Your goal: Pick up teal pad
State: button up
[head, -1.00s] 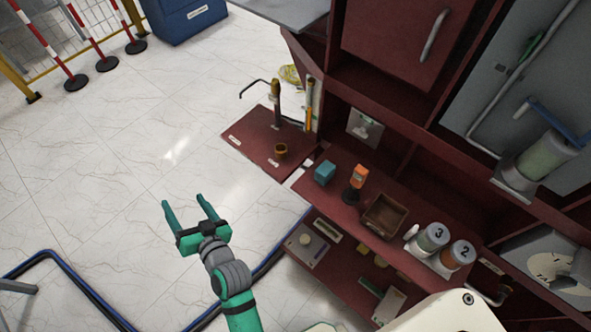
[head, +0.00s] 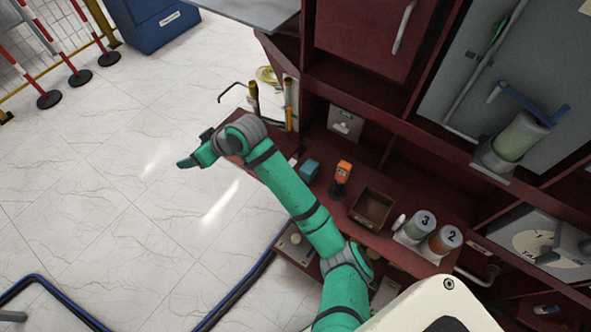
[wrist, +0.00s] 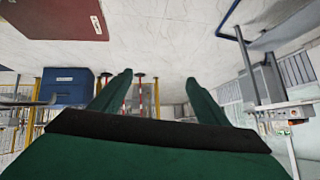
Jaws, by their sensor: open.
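A small teal block (head: 309,169), the only pad-like teal thing I see, lies on the dark red shelf to the left of an orange-topped tool. My gripper (head: 184,162) is up and to the left of it, clear of it, over the floor and beside the left end of the red bench. It points left in the head view. In the wrist view, my gripper (wrist: 156,82) has its two green fingers spread with nothing between them. The teal block does not show in the wrist view.
The orange-topped tool (head: 342,176), a brown open box (head: 371,208) and numbered canisters (head: 424,223) share the shelf. A red panel edge (wrist: 60,18) and a blue cabinet (wrist: 68,87) show in the wrist view. The floor (head: 90,190) at left is open.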

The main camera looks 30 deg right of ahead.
jog(key=s+d+f+g+h, duration=0.15)
jog(key=s+d, duration=0.25)
jog(key=d, duration=0.5)
jog(key=s+d+f+g+h, duration=0.1)
jog(key=s+d+g+h, duration=0.15)
jog(key=d, duration=0.55)
jog(key=r+g+h, duration=0.1)
jog(key=g+h, duration=0.1)
jog(key=g, duration=0.2)
send_over(310, 166)
jog(key=shift+w+d, duration=0.1)
jog(key=shift+w, duration=0.15)
jog(key=shift+s+d+f, duration=0.15)
jog(key=shift+f, duration=0.15)
jog(key=f, duration=1)
jog(key=shift+a, duration=0.25)
jog(key=shift+c, duration=0.6)
jog(key=shift+r, duration=0.1)
jog(key=c, duration=1)
